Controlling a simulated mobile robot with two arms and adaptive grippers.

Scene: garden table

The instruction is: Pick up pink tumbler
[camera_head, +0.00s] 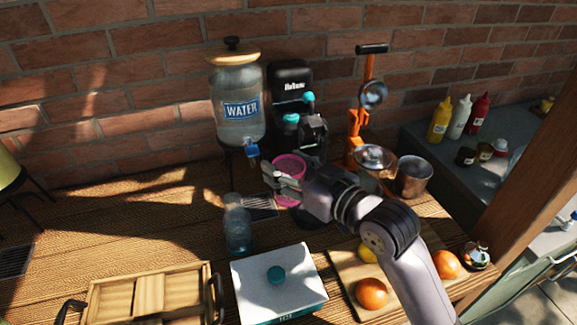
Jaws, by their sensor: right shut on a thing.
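The pink tumbler (290,165) stands upright near the middle of the table, in front of the black coffee machine and to the right of the water dispenser's tap. My right gripper (279,182) reaches in from the right and is shut on the tumbler. The gripper's fingers and wrist hide part of the tumbler's lower side. I cannot tell whether its base touches the surface below. My left gripper is not in view.
A water dispenser (237,103), a coffee machine (291,80) and an orange juicer (359,120) stand behind. A clear bottle (237,230), a white box (299,279) and a wooden tray (92,297) are in front. Oranges (371,294) lie on a board. The table's left part is mostly clear.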

